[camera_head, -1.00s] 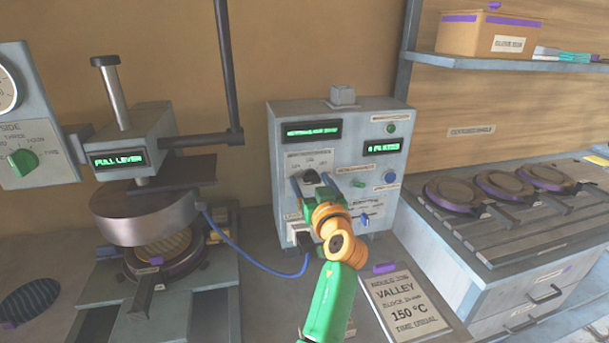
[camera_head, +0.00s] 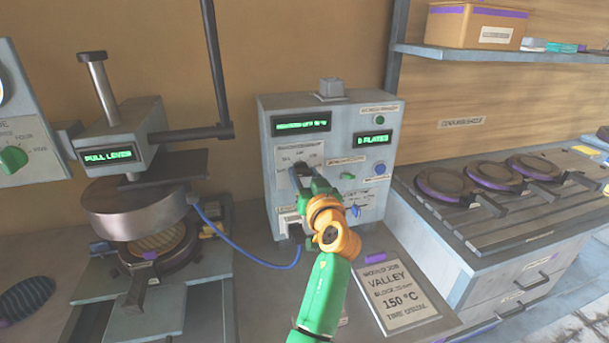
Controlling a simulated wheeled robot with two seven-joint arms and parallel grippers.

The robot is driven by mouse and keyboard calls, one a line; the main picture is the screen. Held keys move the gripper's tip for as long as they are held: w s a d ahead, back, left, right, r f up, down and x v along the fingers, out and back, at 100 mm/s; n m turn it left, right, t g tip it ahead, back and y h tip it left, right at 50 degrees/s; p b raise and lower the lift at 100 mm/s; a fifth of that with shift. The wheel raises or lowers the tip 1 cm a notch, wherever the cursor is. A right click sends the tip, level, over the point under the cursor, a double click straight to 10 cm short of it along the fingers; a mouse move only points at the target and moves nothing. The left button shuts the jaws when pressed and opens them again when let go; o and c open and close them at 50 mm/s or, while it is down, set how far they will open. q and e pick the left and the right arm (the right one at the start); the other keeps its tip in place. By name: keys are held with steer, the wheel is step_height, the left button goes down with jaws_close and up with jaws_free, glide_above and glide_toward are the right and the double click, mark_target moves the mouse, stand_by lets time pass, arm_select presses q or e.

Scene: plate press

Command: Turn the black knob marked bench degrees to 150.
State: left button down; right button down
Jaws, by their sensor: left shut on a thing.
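The grey control box (camera_head: 348,118) stands on the bench against the wall. The black knob (camera_head: 302,171) is on its left panel, under a printed scale, and is largely hidden by my left gripper. My left gripper (camera_head: 307,178) is shut on the knob, with the green and orange arm reaching up from below. The scale marks and the knob's pointer are too small and covered to read. A card (camera_head: 397,291) on the bench reads VALLEY and 150 °C. My right gripper is not in view.
A press (camera_head: 140,205) with a PULL LEVER display stands at left, joined to the box by a blue cable (camera_head: 245,253). A rack with several round dark plates (camera_head: 495,172) is at right. A shelf (camera_head: 480,54) holds a cardboard box.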

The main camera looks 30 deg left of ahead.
arm_select(q)
steer(key=m, duration=0.2)
steer(key=shift+m, duration=0.4)
steer(key=m+p, duration=0.1)
steer(key=m, duration=0.1)
steer(key=shift+w+m, duration=0.1)
steer(key=shift+m, duration=0.3)
steer(key=m+p, duration=0.2)
steer(key=m, duration=0.4)
steer(key=shift+p, duration=0.4)
steer(key=m+p, duration=0.2)
steer(key=m, duration=0.1)
steer(key=shift+d+m, duration=0.1)
steer(key=shift+m, duration=0.3)
steer(key=m+p, duration=0.2)
steer(key=m, duration=0.1)
steer(key=shift+m, duration=0.4)
steer(key=m+p, duration=0.2)
steer(key=m, duration=0.1)
steer(key=shift+f+m, duration=0.15)
steer(key=shift+m, duration=0.25)
steer(key=shift+m+p, duration=0.4)
steer(key=shift+m, duration=0.5)
steer(key=shift+f+m, duration=0.1)
steer(key=shift+m, duration=0.2)
